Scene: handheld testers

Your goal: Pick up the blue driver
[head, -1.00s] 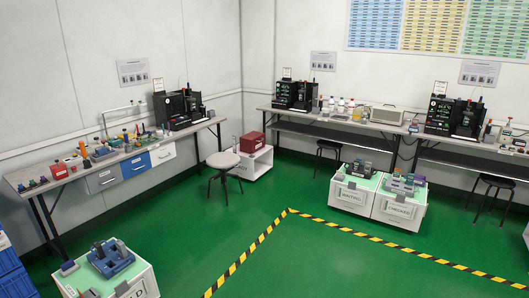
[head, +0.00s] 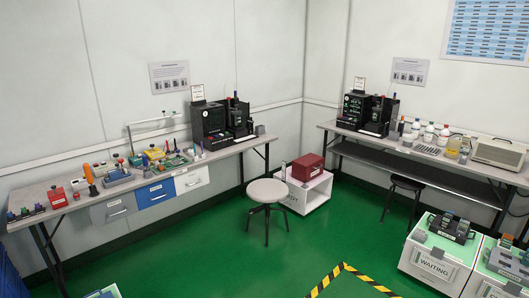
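I cannot make out for certain which thing is the blue driver. A dark rack (head: 26,213) with several small coloured pieces, some bluish, lies at the left end of the left workbench (head: 75,213) in the head view. The pieces are too small to tell apart. A tool with an orange handle (head: 90,175) leans up beside a blue-grey fixture (head: 118,179) on the same bench. Neither of my grippers is in view.
A red box (head: 57,197) and a black tester station (head: 221,122) stand on the left bench, with drawers below. A round stool (head: 267,192) stands before it. White crates (head: 436,262) are at the lower right.

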